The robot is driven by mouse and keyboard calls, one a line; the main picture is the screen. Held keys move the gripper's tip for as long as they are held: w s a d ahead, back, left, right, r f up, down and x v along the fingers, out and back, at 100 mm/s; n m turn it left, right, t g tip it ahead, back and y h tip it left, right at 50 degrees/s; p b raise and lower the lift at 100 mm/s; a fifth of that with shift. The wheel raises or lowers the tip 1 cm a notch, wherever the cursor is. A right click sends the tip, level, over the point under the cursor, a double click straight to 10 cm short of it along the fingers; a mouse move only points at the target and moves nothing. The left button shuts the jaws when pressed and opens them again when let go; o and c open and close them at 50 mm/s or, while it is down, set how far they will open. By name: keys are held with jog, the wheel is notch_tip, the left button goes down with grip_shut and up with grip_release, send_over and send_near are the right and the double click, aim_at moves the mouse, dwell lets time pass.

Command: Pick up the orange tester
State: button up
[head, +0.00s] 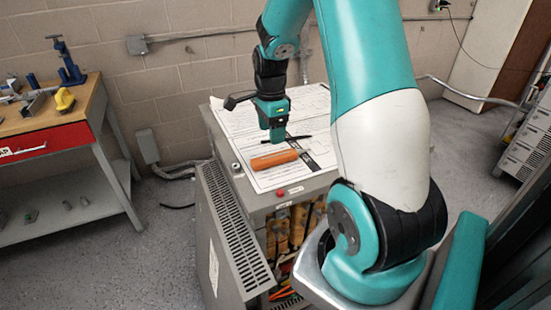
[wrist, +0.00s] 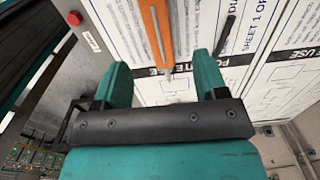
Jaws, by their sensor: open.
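The orange tester (head: 274,159) lies on paper sheets on top of the grey transformer cabinet in the head view. In the wrist view the tester (wrist: 155,32) shows as an orange body with a thin metal tip pointing toward my gripper, its far end cut off by the top edge. My gripper (head: 277,138) is above the cabinet top, close to the tester. In the wrist view my gripper (wrist: 164,85) has its two teal fingers apart, with the tester's tip near the gap between them. Nothing is held.
A black pen-like item (wrist: 228,39) lies on the sheets beside the tester. The grey cabinet (head: 232,225) has a red button (head: 280,193) at its front edge and an open front with parts inside. A workbench (head: 60,138) with a vise and tools stands at left.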

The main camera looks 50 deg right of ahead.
aim_at(273, 156)
jog(key=f, duration=0.4)
jog(key=f+p, duration=0.1)
jog(key=f, duration=0.4)
jog(key=shift+s, duration=0.2)
jog(key=shift+r, duration=0.1)
jog(key=c, duration=1)
